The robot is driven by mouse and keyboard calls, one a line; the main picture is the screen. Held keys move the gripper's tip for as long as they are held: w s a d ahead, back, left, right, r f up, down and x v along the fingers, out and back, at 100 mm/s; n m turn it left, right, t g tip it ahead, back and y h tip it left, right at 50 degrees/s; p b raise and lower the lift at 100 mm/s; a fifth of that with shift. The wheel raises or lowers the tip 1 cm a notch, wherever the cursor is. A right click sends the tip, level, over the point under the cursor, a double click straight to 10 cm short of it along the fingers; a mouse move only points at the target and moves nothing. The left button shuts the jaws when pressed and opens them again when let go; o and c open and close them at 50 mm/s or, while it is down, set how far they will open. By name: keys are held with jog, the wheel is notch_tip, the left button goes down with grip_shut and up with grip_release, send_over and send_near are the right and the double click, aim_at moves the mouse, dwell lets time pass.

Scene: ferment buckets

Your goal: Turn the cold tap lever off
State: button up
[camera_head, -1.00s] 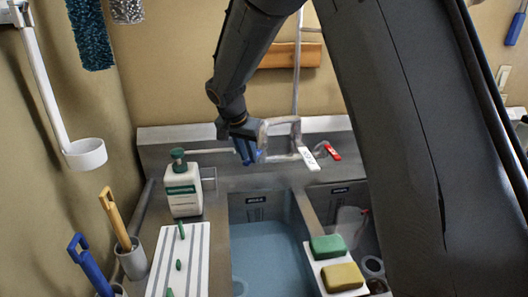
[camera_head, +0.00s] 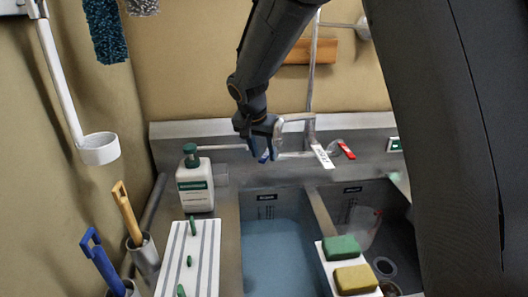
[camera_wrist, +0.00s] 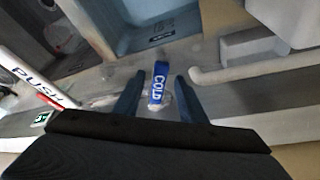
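The cold tap lever is a blue handle (camera_wrist: 160,80) lettered COLD in white, seen in the wrist view. It lies between the two dark blue fingers of my gripper (camera_wrist: 159,76), with a gap on each side. In the head view my gripper (camera_head: 263,152) is at the left end of the tap, above the back of the blue basin. A bit of the blue lever (camera_head: 264,157) shows between the fingers; the rest is hidden. The fingers are open.
A white PUSH lever (camera_head: 322,156) and a red lever (camera_head: 346,149) are right of my gripper. A soap bottle (camera_head: 195,183) stands left. The water-filled basin (camera_head: 272,250) is below, with green (camera_head: 341,247) and yellow (camera_head: 355,279) sponges beside it.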

jog(key=b+v, duration=0.2)
jog(key=v, duration=0.5)
jog(key=shift+s+r, duration=0.15)
jog(key=shift+r, duration=0.2)
jog(key=shift+a+b, duration=0.25)
jog(key=shift+b, duration=0.05)
jog(key=c, duration=0.7)
jog(key=w+a+b, duration=0.1)
jog(key=w+a+h+b, duration=0.1)
jog(key=a, duration=0.1)
jog(key=w+a+f+g+h, duration=0.1)
jog(key=w, duration=0.1)
jog(key=shift+a+b, duration=0.25)
jog(key=shift+b, duration=0.15)
grip_shut()
jog(key=w+a+m+g+h+b, duration=0.1)
jog(key=a+h+b, duration=0.2)
jog(key=a, duration=0.3)
jog(key=d+f+p, duration=0.4)
jog(key=d+f, duration=0.2)
jog(key=d, duration=0.2)
jog(key=shift+s+d+f, duration=0.3)
jog(key=shift+d+f, duration=0.1)
